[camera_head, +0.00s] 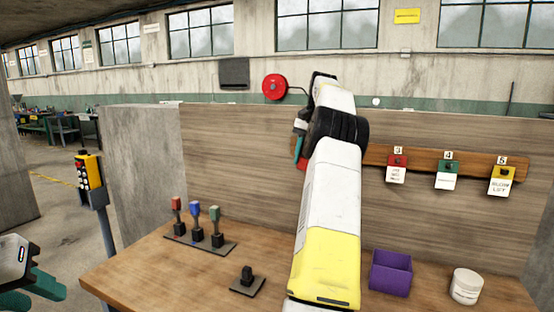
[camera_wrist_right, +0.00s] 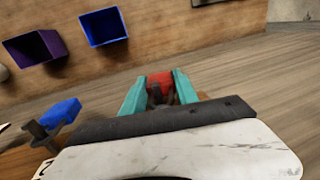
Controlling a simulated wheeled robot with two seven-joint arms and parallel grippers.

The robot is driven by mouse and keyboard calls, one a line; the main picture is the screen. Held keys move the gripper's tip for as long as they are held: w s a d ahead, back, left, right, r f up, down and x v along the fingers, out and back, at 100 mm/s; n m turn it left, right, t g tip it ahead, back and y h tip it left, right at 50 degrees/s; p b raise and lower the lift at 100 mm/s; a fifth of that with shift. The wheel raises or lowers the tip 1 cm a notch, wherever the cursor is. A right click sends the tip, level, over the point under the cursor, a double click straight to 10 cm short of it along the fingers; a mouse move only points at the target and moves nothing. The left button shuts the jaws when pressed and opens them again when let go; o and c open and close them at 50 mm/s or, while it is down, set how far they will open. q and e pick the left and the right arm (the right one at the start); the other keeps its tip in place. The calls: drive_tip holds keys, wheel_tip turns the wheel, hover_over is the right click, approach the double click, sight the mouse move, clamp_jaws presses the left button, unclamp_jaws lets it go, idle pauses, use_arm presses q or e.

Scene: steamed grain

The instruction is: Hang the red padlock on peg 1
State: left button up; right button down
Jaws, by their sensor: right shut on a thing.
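The red padlock (camera_wrist_right: 160,78) is between the teal fingers of my right gripper (camera_wrist_right: 158,95), which is shut on it. In the head view, a bit of red (camera_head: 302,163) shows at that gripper, beside my arm. The peg board (camera_head: 430,160) on the wooden back panel shows number plates 3, 4 and 5. Pegs 1 and 2 are not visible there; my right arm covers the board's left part. A blue padlock (camera_wrist_right: 64,110) shows beside the gripper in the wrist view. My left gripper (camera_head: 32,290) is open and empty at the lower left.
Red, green and yellow padlocks with tags hang under plates 3 (camera_head: 397,165), 4 (camera_head: 447,170) and 5 (camera_head: 502,175). The bench holds several coloured levers (camera_head: 197,225), a black block (camera_head: 247,278), a purple bin (camera_head: 390,273) and a white tub (camera_head: 466,287).

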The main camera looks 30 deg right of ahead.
drive_tip(key=c, duration=0.9)
unclamp_jaws()
drive_tip(key=shift+o, duration=0.2)
drive_tip(key=shift+r, duration=0.1)
